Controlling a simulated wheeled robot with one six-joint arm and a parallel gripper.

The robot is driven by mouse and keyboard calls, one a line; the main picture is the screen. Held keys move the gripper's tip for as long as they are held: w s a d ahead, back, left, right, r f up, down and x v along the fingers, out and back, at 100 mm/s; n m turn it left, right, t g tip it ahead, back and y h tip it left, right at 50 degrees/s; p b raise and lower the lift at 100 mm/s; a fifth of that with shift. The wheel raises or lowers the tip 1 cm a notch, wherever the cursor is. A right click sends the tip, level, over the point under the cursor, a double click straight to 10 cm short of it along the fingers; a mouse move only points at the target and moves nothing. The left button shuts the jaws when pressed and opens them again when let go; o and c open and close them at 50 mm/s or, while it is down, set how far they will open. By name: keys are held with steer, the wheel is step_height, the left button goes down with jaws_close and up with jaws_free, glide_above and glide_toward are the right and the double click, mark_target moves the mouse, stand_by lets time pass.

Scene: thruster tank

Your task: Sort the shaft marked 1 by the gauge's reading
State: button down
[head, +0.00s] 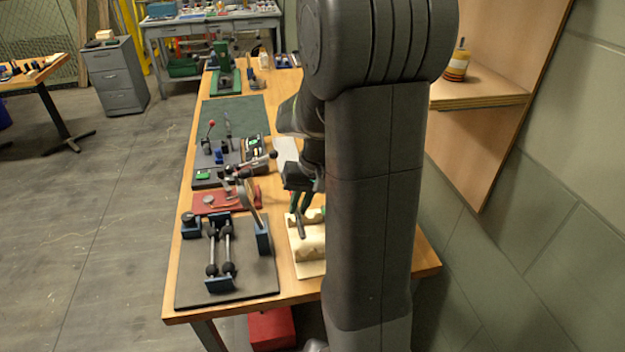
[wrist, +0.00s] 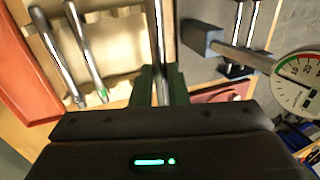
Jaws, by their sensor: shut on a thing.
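My gripper (wrist: 162,88) is shut on a grey metal shaft (wrist: 161,35), which runs up the wrist view between its green fingers. In the head view my gripper (head: 303,200) is above the pale wooden rack (head: 310,252), partly hidden by my arm. Two more shafts, a left one (wrist: 57,55) and a right one (wrist: 86,48), lie in the rack's notches in the wrist view; one has a green mark near its end. No number on the held shaft is legible. A dial gauge (wrist: 298,80) with a white face and coloured arc shows at right; its reading is unclear.
A dark mat (head: 245,284) carries a blue stand with two rods and black knobs. Left of the rack are a red mat (head: 245,203) and a lever fixture (head: 222,155). A green mat (head: 232,112) farther back is mostly bare. A wall shelf (head: 480,88) stands right.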

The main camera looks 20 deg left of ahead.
steer(key=shift+w+f+b, duration=0.15)
steer(key=shift+f+b, duration=1.5)
steer(key=shift+f, duration=0.45)
steer(key=shift+w+f+b, duration=0.1)
steer(key=shift+f+b, duration=1.5)
steer(key=shift+f, duration=0.45)
steer(key=c, duration=1.3)
jaws_free()
steer(key=shift+c, duration=0.2)
steer(key=v, duration=1.3)
steer(key=shift+d+r, duration=0.2)
steer(key=shift+r, duration=0.15)
steer(key=shift+w, duration=0.1)
